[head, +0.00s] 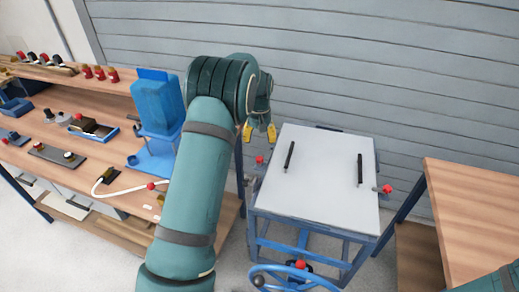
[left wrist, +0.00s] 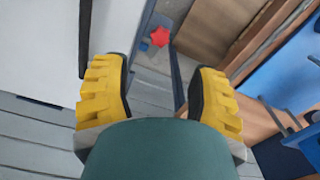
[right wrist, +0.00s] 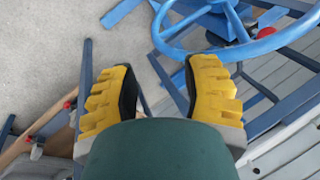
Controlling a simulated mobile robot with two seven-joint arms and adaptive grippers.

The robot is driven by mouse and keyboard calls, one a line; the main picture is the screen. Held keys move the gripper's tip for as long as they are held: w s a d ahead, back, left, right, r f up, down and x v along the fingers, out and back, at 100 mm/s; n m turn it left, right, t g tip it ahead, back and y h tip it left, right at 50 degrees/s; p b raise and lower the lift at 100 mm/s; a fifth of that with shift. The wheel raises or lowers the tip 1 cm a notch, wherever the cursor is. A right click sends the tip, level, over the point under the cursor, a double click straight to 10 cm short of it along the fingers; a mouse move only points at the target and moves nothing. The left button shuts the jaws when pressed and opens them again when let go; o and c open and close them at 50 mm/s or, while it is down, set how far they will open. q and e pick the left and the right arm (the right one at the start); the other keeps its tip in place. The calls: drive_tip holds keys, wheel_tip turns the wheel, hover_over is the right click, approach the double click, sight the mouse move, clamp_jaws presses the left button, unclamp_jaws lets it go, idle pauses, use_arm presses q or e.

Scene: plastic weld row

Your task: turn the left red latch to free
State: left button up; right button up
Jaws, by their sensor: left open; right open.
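The left red latch (head: 260,160) is a small red knob at the left side of a blue-framed stand with a pale top plate (head: 322,200). My left gripper (head: 259,132) is open and empty, beyond and above this latch in the head view. In the left wrist view a red star-shaped knob (left wrist: 160,36) shows ahead, between the open fingers and apart from them. The right red latch (head: 388,189) is at the stand's right side. My right gripper (right wrist: 160,85) is open and empty, seen only in its wrist view.
A blue handwheel (head: 290,278) is low on the stand's front; it also shows in the right wrist view (right wrist: 235,40). A wooden workbench (head: 90,150) with a blue machine (head: 158,105) is on the left. Another wooden table (head: 475,215) is on the right.

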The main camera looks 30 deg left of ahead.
use_arm(q)
drive_tip(key=shift+r, duration=1.4)
